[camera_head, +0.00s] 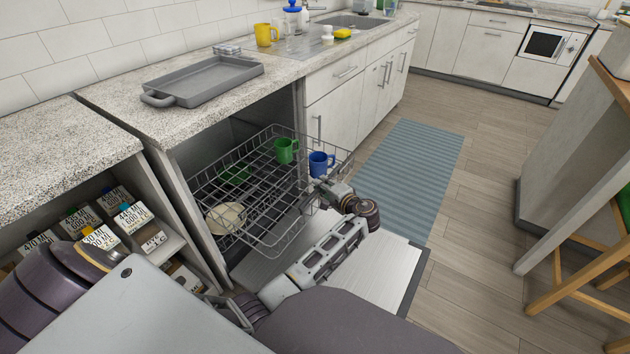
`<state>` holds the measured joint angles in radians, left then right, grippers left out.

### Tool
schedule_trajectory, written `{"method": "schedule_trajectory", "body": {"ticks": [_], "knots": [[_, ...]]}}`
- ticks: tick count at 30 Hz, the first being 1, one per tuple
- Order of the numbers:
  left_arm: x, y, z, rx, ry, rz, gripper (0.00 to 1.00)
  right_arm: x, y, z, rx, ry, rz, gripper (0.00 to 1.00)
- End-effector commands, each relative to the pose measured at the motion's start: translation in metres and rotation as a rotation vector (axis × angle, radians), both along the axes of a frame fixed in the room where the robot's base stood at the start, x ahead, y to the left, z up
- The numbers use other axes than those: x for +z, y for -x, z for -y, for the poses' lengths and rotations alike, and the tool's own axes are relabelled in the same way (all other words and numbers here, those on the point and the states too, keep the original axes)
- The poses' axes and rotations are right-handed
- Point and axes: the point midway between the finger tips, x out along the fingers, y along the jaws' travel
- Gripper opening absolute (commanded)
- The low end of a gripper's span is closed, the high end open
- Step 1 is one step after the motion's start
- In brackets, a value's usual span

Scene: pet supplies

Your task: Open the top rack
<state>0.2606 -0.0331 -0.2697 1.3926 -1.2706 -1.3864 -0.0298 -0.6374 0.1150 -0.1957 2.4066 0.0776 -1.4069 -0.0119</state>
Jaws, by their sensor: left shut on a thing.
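The top rack (262,239) is a grey wire basket. It is slid well out of the dishwasher, over the lowered door (385,268). My left gripper (318,188) is at the rack's front side and is shut on its wire edge; the fingertips are small and partly hidden among the wires. In the rack are a green mug (285,150) and a blue mug (320,163) near the gripper. A green dish (235,173) and a cream bowl (226,217) show through the wires further left; their exact level is hard to tell. My right gripper is not in view.
A grey tray (203,80) lies on the counter above, with a yellow mug (266,35) further back. Boxes (133,216) fill an open shelf at left. A blue striped mat (415,165) lies on the floor beyond the door. A wooden stool (575,285) stands at right.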

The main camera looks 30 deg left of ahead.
Motion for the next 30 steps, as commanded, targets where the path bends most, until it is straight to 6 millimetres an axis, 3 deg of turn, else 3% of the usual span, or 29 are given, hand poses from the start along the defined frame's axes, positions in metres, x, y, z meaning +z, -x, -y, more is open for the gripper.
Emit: {"method": "schedule_trajectory", "body": {"ticks": [11,12,14,30], "knots": [[-0.001,0.001,0.002,0.001,0.0,-0.002,0.0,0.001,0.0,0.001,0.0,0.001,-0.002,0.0],[-0.001,0.001,0.002,0.001,0.0,-0.002,0.18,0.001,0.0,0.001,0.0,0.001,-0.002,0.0],[-0.001,0.001,0.002,0.001,0.0,-0.002,0.23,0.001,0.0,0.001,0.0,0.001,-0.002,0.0],[0.01,0.0,0.002,0.0,0.001,0.002,0.23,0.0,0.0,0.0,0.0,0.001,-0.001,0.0]]}}
